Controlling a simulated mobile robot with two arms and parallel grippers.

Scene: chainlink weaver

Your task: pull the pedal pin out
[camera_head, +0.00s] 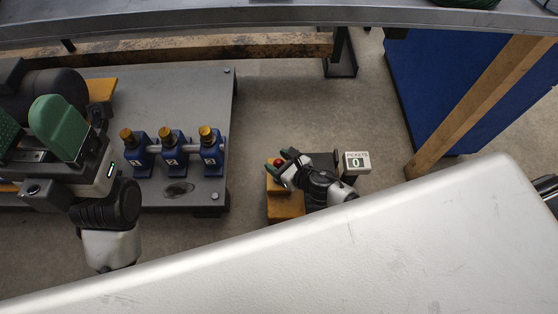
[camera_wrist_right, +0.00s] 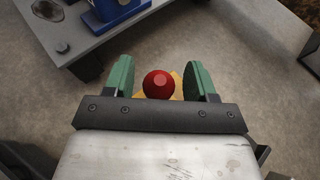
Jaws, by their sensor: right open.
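The pedal pin shows as a red ball knob (camera_head: 278,161) above a yellow-orange pedal block (camera_head: 286,205). The knob also shows in the right wrist view (camera_wrist_right: 159,84), between the two green fingers. My right gripper (camera_head: 279,163) is open around the knob, with a gap on each side. The pin's shaft is hidden under the knob. My left gripper (camera_head: 32,130) is at the far left, with its green fingers spread apart and nothing visible between them.
A grey plate (camera_head: 190,85) carries several numbered blue blocks (camera_head: 174,160) with brass knobs. A counter sign (camera_head: 356,162) reading 0 stands right of the pedal. A wooden post (camera_head: 470,110) and blue panel (camera_head: 440,80) stand farther right. A large pale surface fills the lower front.

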